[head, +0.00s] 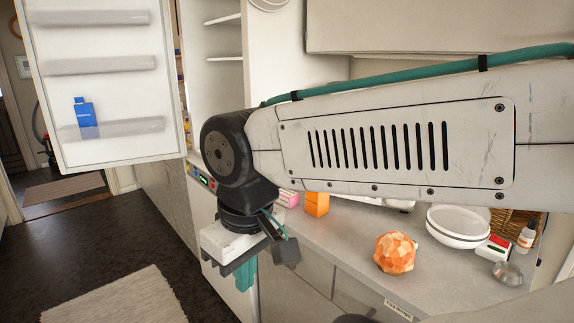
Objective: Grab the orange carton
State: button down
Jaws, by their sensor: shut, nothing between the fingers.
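The orange carton (317,205) stands on the counter behind my arm. It is a small box, and my arm link hides its upper part. My gripper (246,276) hangs in front of the counter's front edge, to the left of the carton and lower in the picture. Its teal fingers point down and are shut with nothing in them. The gripper is apart from the carton.
A faceted orange ball (395,253), white bowls (459,226), a white bottle (525,238) and a pink box (288,198) stand on the counter (345,240). An open fridge door (100,90) holds a blue carton (85,117). A rug (115,298) lies on open floor.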

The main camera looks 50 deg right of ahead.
aim_at(317, 203)
jog(key=u, duration=0.7)
jog(key=i, duration=2.35)
jog(key=z, duration=3.8)
jog(key=k, duration=0.35)
